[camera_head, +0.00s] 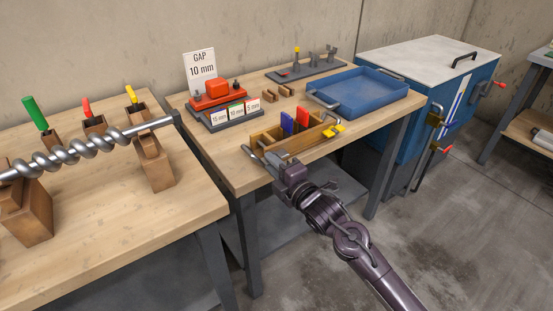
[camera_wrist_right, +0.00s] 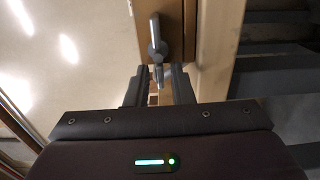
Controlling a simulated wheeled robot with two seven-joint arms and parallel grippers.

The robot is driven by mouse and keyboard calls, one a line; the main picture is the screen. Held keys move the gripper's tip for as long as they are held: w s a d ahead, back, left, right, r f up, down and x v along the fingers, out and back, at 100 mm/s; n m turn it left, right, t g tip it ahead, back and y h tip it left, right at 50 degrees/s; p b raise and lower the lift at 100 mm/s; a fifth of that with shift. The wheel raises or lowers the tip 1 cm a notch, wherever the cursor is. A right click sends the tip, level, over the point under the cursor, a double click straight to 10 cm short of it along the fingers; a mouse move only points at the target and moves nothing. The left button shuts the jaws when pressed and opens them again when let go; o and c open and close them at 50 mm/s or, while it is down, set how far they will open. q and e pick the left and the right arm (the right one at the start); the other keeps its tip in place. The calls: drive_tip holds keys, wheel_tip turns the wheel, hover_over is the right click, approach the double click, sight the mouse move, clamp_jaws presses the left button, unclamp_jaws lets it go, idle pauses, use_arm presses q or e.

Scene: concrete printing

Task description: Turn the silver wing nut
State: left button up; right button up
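A wooden box (camera_head: 305,143) stands near the front edge of the middle bench and holds blue and red pieces. In the right wrist view, silver metal hardware (camera_wrist_right: 154,42), which looks like the wing nut, sits on the wooden part ahead of my fingers. My right gripper (camera_head: 272,162) is at the box's near left end, and its fingers hide much of the hardware there. In the right wrist view, its two fingers (camera_wrist_right: 158,84) stand apart, with the lower end of the silver part between them. I cannot tell whether they touch it. My left gripper is not in view.
A yellow wing-shaped part (camera_head: 334,131) is at the box's right end. A blue tray (camera_head: 368,88), a red block on a stand (camera_head: 212,97) and a "GAP 10 mm" sign (camera_head: 200,65) are behind.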

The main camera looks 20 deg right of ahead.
clamp_jaws()
drive_tip(key=n+b, duration=0.1)
drive_tip(key=n, duration=0.1)
drive_tip(key=f+n+b, duration=0.1)
drive_tip(key=n, duration=0.2)
drive_tip(key=shift+d, duration=0.15)
drive_tip(key=n+b, duration=0.2)
drive_tip(key=n, duration=0.1)
drive_tip(key=n+b, duration=0.1)
drive_tip(key=n, duration=0.1)
drive_tip(key=shift+w+d+f, duration=0.15)
drive_tip(key=shift+d+f, duration=0.15)
